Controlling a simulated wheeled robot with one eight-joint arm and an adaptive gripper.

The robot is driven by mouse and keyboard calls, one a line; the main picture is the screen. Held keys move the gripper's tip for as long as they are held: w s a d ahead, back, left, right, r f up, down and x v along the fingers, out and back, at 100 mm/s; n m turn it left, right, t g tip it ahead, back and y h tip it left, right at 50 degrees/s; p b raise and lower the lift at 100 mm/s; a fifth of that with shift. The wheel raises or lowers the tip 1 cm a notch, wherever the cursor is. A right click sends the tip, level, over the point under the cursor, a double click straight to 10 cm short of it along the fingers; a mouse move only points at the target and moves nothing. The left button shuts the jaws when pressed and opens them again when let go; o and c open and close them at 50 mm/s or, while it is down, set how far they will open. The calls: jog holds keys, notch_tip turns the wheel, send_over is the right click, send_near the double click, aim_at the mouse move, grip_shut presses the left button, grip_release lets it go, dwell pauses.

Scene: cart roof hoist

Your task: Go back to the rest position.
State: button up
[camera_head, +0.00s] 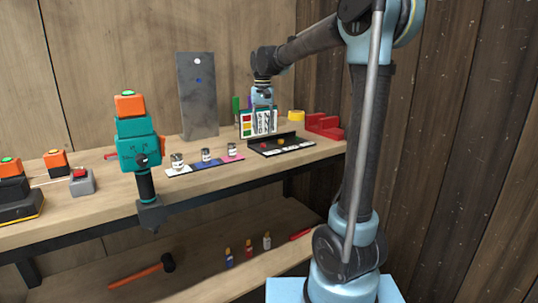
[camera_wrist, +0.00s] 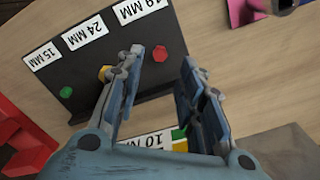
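My gripper (camera_head: 262,103) points down over the back right of the workbench (camera_head: 236,176), beside an upright white card (camera_head: 257,122) with coloured squares. In the wrist view my gripper (camera_wrist: 163,62) has its two fingers spread, with bare wood and the edge of a black tray (camera_wrist: 90,58) between and beyond them. Nothing shows held at the fingertips. The tray (camera_head: 266,149) has white size labels and small coloured pieces. A white label reading 10 MM (camera_wrist: 152,140) shows between the finger bases, partly hidden.
Red blocks (camera_head: 325,125) and a yellow round piece (camera_head: 296,115) sit right of my gripper. A grey slab (camera_head: 198,95) leans on the back wall. Several small cans stand on coloured mats. A teal and orange tool (camera_head: 137,140) stands at the bench's front edge. A wooden wall is close on the right.

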jog(key=shift+r, duration=0.25)
jog(key=shift+t, duration=0.3)
jog(key=s+d+f, duration=0.1)
jog(key=s+d, duration=0.2)
jog(key=s+d+f, duration=0.1)
jog(key=s+d, duration=0.5)
jog(key=shift+d+f, duration=0.15)
jog(key=shift+f, duration=0.25)
jog(key=s+d+f, duration=0.6)
jog(key=s+f, duration=0.4)
jog(key=s, duration=0.1)
jog(key=s+d+f+t, duration=0.1)
jog(key=s+d+f, duration=0.5)
jog(key=s+f, duration=0.4)
jog(key=shift+s+n+t, duration=0.3)
jog(key=shift+s, duration=0.6)
